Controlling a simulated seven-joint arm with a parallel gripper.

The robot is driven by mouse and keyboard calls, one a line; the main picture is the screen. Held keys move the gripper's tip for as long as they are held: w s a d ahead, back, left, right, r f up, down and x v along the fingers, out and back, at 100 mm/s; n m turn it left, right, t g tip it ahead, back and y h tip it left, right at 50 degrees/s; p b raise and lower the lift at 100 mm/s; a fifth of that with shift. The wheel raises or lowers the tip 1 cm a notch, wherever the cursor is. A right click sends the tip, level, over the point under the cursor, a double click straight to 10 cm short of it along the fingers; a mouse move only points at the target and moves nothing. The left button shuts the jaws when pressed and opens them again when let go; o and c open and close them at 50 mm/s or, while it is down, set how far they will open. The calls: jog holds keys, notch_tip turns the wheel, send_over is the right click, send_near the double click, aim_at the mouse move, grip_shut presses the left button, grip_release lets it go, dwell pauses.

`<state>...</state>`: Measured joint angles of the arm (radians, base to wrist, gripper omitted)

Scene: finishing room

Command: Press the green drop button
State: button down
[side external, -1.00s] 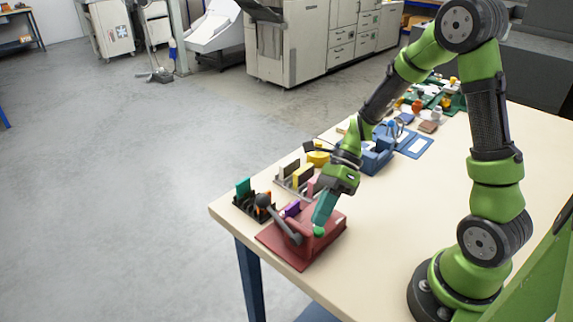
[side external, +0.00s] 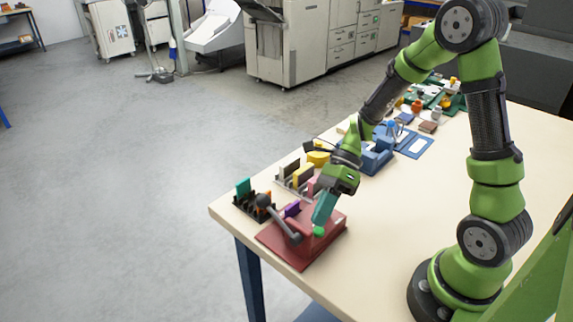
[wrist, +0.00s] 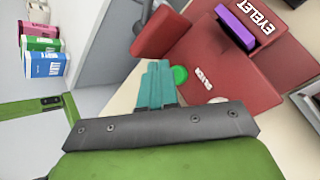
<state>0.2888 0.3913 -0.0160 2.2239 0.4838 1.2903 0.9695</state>
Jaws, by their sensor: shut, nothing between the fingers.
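The green button (side external: 319,231) sits on the front of the red machine (side external: 331,229), near the table's front edge. It also shows in the wrist view (wrist: 180,74), just right of the finger tips. My gripper (side external: 317,222) has its teal fingers pointing down, with tips right at the button. In the wrist view the fingers (wrist: 155,68) are together with nothing between them. The button appears beside the tips there; I cannot tell whether they touch it. A purple block (side external: 292,209) sits in the machine.
A dark lever (side external: 280,220) stands on the machine's left side. Racks with coloured pieces (side external: 243,187) lie behind it, to the left. A blue machine (side external: 376,158) is farther back. The table's front edge is close to the red machine; the tabletop (side external: 390,230) to the right is clear.

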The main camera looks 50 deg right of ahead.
jog(key=shift+f, duration=0.15)
jog(key=shift+f, duration=0.3)
jog(key=shift+f, duration=0.5)
dwell(0.8)
jog(key=shift+r, duration=0.95)
jog(key=shift+r, duration=2.5)
